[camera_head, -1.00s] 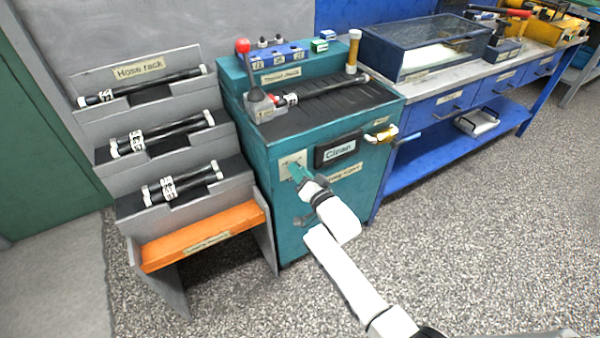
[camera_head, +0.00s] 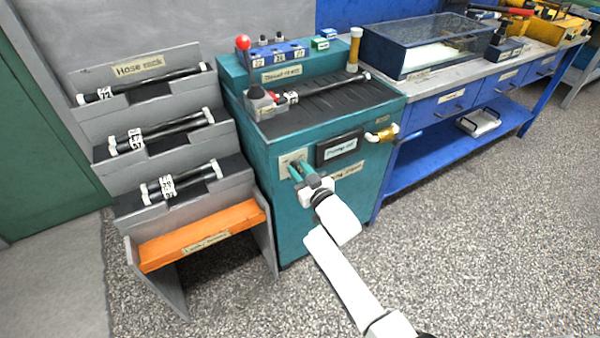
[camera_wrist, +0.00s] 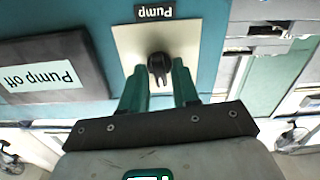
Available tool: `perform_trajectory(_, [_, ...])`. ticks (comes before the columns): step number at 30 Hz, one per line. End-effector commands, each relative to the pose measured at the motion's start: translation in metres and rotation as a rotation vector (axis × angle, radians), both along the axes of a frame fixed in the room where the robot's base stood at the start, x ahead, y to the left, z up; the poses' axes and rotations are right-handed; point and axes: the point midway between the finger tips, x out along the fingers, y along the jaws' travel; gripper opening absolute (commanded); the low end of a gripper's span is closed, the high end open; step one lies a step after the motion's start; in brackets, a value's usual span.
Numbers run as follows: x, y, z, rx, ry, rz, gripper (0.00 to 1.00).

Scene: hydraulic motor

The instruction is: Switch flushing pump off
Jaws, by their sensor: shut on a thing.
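The pump switch is a small black knob (camera_wrist: 160,68) on a cream plate (camera_wrist: 185,40) labelled "Pump" in the wrist view. The plate is on the front of the teal flushing cabinet (camera_head: 295,225). My gripper (camera_head: 298,172), with green fingers, is at the plate; in the wrist view its fingers (camera_wrist: 159,76) stand on both sides of the knob, shut on it. The dark display (camera_head: 340,148) beside the plate reads "Pump off", upside down in the wrist view (camera_wrist: 45,78). In the head view my fingers partly cover the plate and hide the knob.
A red-knobbed lever (camera_head: 243,44) and a hose (camera_head: 320,84) are on the cabinet top. A brass fitting (camera_head: 383,134) juts from its front right. The grey hose rack (camera_head: 85,78) stands left, a blue workbench (camera_head: 440,135) right. The speckled floor in front is open.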

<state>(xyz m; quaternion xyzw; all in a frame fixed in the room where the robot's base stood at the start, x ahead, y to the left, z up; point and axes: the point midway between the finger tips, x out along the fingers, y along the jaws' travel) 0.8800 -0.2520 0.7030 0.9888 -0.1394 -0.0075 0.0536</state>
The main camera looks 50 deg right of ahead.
Motion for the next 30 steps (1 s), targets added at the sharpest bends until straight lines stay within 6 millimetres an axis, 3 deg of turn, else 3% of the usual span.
perform_trajectory(15, [-0.0001, 0.0013, -0.0027, -0.442, 0.129, 0.000, 0.00])
perform_trajectory(30, [0.0000, 0.0022, -0.0025, -0.651, 0.189, 0.001, 0.00])
